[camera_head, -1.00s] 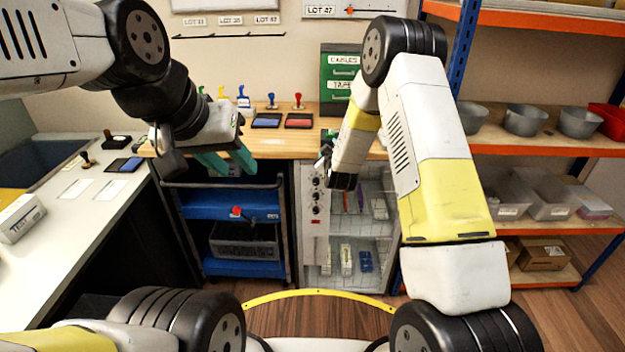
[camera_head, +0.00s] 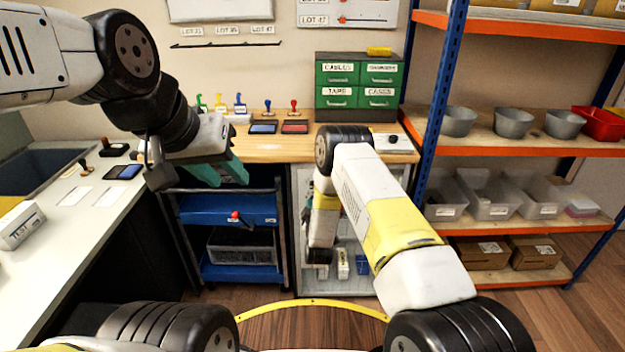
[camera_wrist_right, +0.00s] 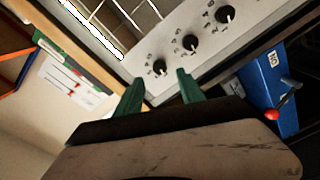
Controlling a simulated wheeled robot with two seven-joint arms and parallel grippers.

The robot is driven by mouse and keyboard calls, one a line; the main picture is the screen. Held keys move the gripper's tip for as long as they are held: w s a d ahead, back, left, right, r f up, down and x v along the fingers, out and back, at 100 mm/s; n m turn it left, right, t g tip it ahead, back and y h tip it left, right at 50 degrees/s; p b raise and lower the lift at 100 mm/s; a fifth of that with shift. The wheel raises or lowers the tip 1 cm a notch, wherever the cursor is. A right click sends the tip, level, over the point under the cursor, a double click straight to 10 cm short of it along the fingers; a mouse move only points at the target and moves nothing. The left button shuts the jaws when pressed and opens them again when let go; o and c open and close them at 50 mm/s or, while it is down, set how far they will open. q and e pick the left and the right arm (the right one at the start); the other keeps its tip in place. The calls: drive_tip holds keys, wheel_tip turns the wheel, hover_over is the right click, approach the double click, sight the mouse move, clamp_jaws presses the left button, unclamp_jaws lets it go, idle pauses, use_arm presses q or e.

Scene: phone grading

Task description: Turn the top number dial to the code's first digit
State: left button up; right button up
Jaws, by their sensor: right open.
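Black number dials with pointer marks sit in a slanting row on a pale panel (camera_wrist_right: 170,80) in the right wrist view. The dial nearest my fingers (camera_wrist_right: 159,67) looks like the top one, as the wrist view appears upside down; a middle dial (camera_wrist_right: 190,42) and a further dial (camera_wrist_right: 225,14) follow. My right gripper (camera_wrist_right: 157,79) is open and empty, its green fingertips just short of the nearest dial, apparently apart from it. In the head view my right arm hides the dials. My left gripper (camera_head: 220,171) is open and empty above the blue cart. I cannot read a code.
The cabinet (camera_head: 297,190) stands under the wooden bench (camera_head: 285,150). A blue cart (camera_head: 230,207) with a red knob is left of it. Green drawers (camera_head: 357,85) stand on the bench. Orange and blue shelving (camera_head: 520,140) is at the right, a white counter (camera_head: 60,235) at the left.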

drive_tip(key=w, duration=0.6)
drive_tip(key=shift+a, duration=0.15)
clamp_jaws()
